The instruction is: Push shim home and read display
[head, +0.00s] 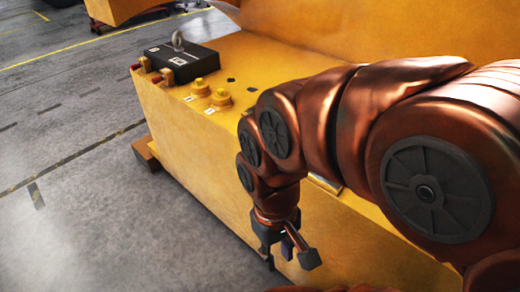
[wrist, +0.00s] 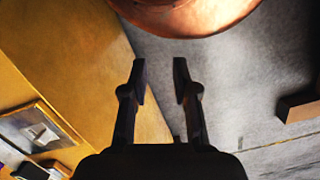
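My gripper (head: 289,257) hangs low in front of the yellow casting's (head: 190,125) near side face in the head view. In the wrist view its two dark fingers (wrist: 160,75) are apart with nothing between them. On the casting's far end sits a black box (head: 180,62) with a metal ring on top. Small brass and red pieces (head: 160,77) stick out at its front edge; I cannot tell whether one is the shim. A framed panel (wrist: 40,130) shows at lower left in the wrist view; I cannot tell whether it is the display, and no reading is legible.
Two yellow bolt-like knobs (head: 210,94) with small labels stand on the casting's top beside the box. A wooden block (head: 146,153) juts out under the casting. The grey floor (head: 70,210) at left is open. Another yellow casting (head: 118,10) stands behind.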

